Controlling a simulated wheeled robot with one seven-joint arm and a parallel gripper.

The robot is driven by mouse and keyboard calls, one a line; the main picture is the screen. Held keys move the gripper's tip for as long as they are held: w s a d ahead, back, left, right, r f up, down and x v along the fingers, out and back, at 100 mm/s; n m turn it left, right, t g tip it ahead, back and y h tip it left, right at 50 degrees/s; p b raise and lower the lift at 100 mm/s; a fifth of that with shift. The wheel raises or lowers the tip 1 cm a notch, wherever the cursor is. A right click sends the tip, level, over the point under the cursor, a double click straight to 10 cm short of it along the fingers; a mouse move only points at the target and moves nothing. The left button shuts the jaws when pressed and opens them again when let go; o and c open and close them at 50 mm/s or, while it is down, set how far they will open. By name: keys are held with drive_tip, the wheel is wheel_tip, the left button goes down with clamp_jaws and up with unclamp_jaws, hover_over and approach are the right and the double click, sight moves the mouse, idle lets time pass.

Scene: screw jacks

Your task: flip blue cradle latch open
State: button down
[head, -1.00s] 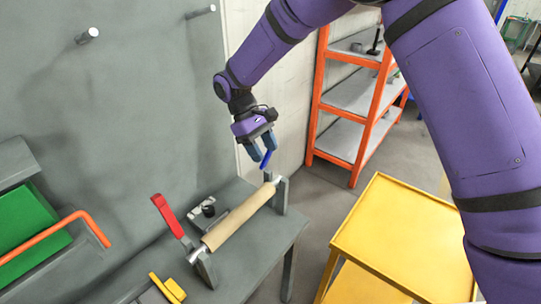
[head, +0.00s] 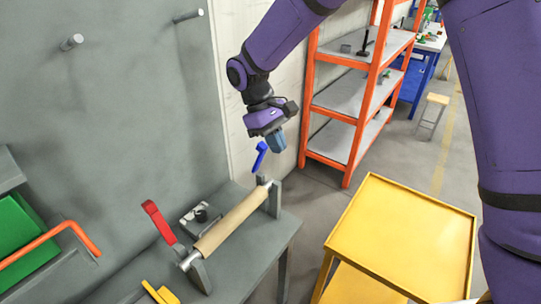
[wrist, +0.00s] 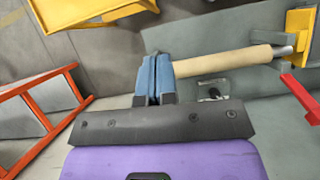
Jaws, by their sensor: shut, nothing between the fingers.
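A blue latch lever (head: 259,159) stands raised and tilted above the far cradle (head: 274,199) in the head view. My gripper (head: 277,145) is shut and empty, just right of the lever's upper end. Whether they touch is unclear. A tan roller (head: 232,220) with metal shaft ends lies across the far cradle and the near cradle (head: 202,276). In the wrist view, my shut fingers (wrist: 156,78) are beside the far end of the roller (wrist: 220,61); the blue lever is not visible there.
A red latch lever (head: 158,221) stands raised at the near cradle. A small fixture (head: 199,215) sits left of the roller on the grey bench (head: 236,285). A yellow cart (head: 405,235) stands right, with orange shelving (head: 350,100) behind. A grey wall is at left.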

drive_tip(key=s+d+r+m+t+y, duration=0.25)
drive_tip(key=s+d+r, duration=0.25)
drive_tip(key=d+r, duration=0.45)
drive_tip(key=s+d+r+m+t+y, duration=0.1)
drive_tip(key=s+d+r+m+t, duration=0.15)
drive_tip(key=s+d+r, duration=0.5)
drive_tip(key=s+d+r+m+t, duration=0.1)
drive_tip(key=s+d+m+t, duration=0.2)
drive_tip(key=d, duration=0.7)
drive_tip(key=w+f+t, duration=0.3)
drive_tip(key=w+f, duration=0.5)
drive_tip(key=w, duration=0.5)
drive_tip(key=w+a+f+y, duration=0.3)
drive_tip(key=w+a+f, duration=0.15)
drive_tip(key=f, duration=0.35)
drive_tip(key=w+a+f+y, duration=0.3)
drive_tip(key=w+f, duration=0.2)
drive_tip(key=f, duration=0.3)
drive_tip(key=s+a+f+m+t+y, duration=0.6)
drive_tip(key=a+f+m+y, duration=0.35)
drive_tip(key=y, duration=0.25)
drive_tip(key=x, duration=1.4)
drive_tip(key=shift+r, duration=0.2)
